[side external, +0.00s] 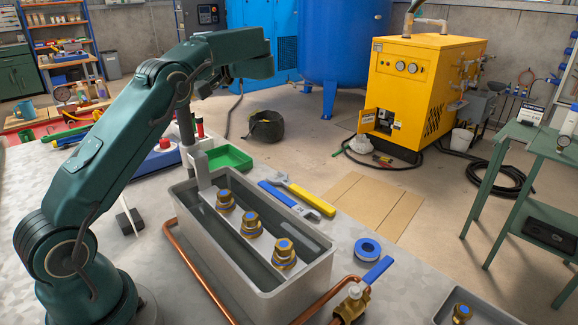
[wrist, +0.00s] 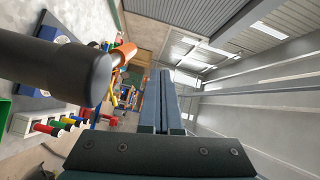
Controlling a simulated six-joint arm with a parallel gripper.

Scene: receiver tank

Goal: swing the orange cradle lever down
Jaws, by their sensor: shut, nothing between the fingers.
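I cannot make out an orange lever in the side external view. In the wrist view an orange piece (wrist: 123,54) shows just beyond a thick dark round-ended cylinder (wrist: 70,68). I cannot tell whether it is the cradle lever. The grey tank (side external: 300,294) stands on the bench with several brass fittings (side external: 252,224) with blue tops in it.
A grey post (side external: 201,165) rises at the tank's back left corner. Copper pipe (side external: 193,262) and a blue-handled valve (side external: 374,270) lie along the front.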

